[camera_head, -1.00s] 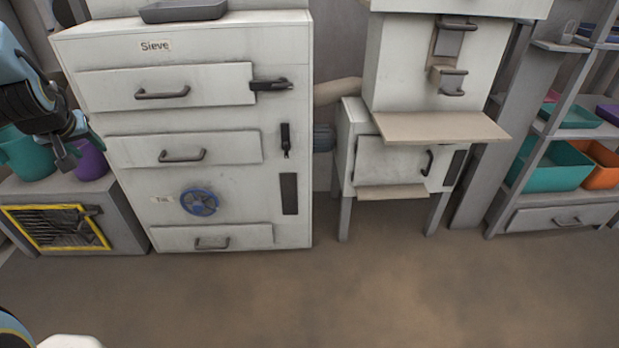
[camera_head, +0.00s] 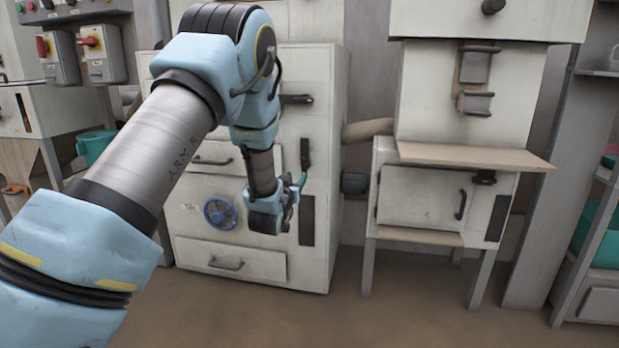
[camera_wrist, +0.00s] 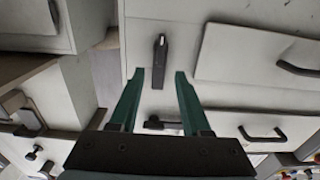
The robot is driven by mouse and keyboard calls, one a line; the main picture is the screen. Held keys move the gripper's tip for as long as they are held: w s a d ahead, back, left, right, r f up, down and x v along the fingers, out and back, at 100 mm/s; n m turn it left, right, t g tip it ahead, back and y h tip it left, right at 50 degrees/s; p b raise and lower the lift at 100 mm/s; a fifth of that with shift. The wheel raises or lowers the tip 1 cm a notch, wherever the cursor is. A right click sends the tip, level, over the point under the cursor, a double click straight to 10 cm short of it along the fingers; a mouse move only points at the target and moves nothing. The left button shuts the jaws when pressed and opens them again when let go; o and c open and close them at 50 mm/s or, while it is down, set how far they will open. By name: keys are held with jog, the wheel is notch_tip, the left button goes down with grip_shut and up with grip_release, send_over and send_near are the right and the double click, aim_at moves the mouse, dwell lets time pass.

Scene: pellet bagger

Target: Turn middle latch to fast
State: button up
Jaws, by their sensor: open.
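The white sieve cabinet (camera_head: 318,75) has a column of dark latches on its front. The middle latch (camera_head: 305,153) stands upright in the head view. In the wrist view the middle latch (camera_wrist: 160,62) also lies along the picture's vertical, just ahead of the gap between my fingertips. My gripper (camera_wrist: 160,75) is open and empty, with teal fingers on either side of the latch's line. In the head view my gripper (camera_head: 299,183) is in front of the cabinet, just below the middle latch. I cannot tell whether it touches the latch.
The top latch (camera_head: 296,99) lies horizontal above. A dark plate (camera_head: 307,220) and a blue handwheel (camera_head: 220,214) are lower on the cabinet. Drawer handles stick out, such as the bottom one (camera_head: 226,265). A pipe (camera_head: 368,130) leads to the machine on the right. The floor in front is clear.

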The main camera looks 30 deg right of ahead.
aim_at(303, 166)
jog(key=b+x, duration=0.2)
jog(key=x, duration=0.8)
grip_shut()
dwell(0.4)
